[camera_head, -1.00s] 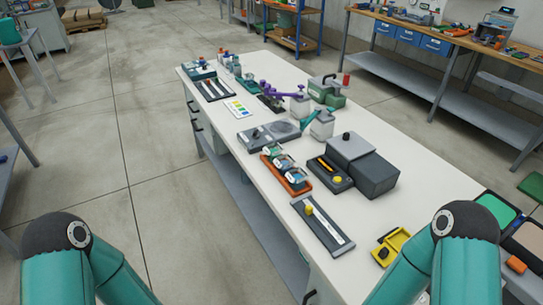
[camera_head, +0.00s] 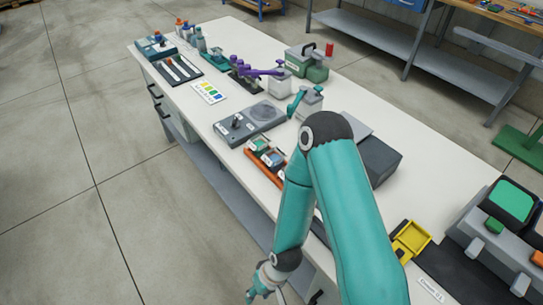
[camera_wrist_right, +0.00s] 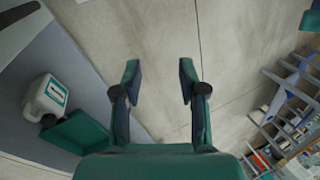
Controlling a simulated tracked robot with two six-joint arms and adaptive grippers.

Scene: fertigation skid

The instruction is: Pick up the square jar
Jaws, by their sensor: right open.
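I cannot tell which is the square jar. In the right wrist view a white container with a green-edged label (camera_wrist_right: 47,97) sits on a grey surface at the left; I cannot tell if it is a jar. My right gripper (camera_head: 264,287) hangs low beside the bench's near edge, apart from the jars. In the wrist view it is open and empty (camera_wrist_right: 160,72) over the concrete floor. My left gripper is out of view.
The white bench (camera_head: 220,112) also holds a grey stirrer-like device (camera_head: 250,122), a green case (camera_head: 308,66), a dark box (camera_head: 378,160) and a yellow tray (camera_head: 411,240). My right arm hides part of the bench. The floor to the left is clear.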

